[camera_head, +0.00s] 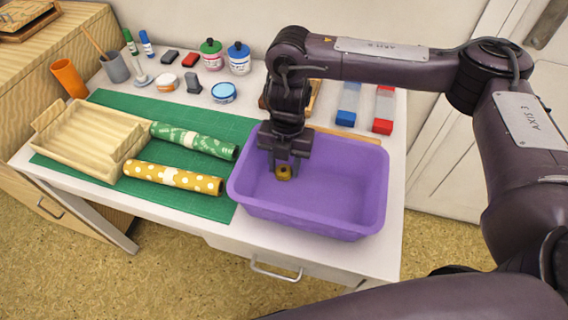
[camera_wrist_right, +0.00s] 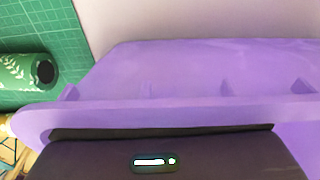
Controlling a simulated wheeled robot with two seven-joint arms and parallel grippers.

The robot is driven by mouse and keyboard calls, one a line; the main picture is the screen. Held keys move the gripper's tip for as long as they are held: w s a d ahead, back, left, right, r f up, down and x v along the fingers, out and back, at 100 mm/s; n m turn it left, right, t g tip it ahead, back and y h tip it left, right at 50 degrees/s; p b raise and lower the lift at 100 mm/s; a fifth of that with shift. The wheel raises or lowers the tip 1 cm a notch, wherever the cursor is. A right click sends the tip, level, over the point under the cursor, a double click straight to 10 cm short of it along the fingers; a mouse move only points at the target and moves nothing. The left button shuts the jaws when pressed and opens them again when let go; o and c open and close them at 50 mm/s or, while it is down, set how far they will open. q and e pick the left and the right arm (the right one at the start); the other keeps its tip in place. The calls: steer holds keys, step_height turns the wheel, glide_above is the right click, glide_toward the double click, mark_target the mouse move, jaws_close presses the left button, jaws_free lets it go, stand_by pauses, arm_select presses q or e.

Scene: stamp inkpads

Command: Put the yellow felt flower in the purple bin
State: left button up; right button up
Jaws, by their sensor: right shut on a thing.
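The purple bin (camera_head: 335,207) stands at the right front of the white table. The yellow felt flower (camera_head: 283,173) is a small yellow-brown piece at the tips of my right gripper (camera_head: 287,170). My right gripper points down over the left part of the bin, shut on the flower. The flower shows against the bin's inside; I cannot tell its exact height above the floor. In the right wrist view the bin (camera_wrist_right: 200,75) fills much of the picture, and the fingertips and flower are not seen. My left gripper is not in view.
A wooden tray (camera_head: 60,133) lies on the green cutting mat (camera_head: 215,207). A green patterned roll (camera_head: 200,142) and a yellow dotted roll (camera_head: 172,179) lie left of the bin. Ink bottles, pads and a pen cup (camera_head: 116,68) stand at the back.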

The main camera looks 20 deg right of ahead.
mark_target(286, 164)
steer(key=o, duration=0.9)
steer(key=shift+r, duration=0.25)
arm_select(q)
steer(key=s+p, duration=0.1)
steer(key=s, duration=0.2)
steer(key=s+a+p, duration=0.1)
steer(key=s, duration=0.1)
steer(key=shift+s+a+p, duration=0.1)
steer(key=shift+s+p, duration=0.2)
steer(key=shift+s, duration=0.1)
arm_select(e)
steer(key=r, duration=0.7)
steer(key=w+d+r, duration=0.1)
steer(key=r, duration=0.3)
steer(key=shift+r, duration=0.3)
steer(key=shift+a, duration=0.1)
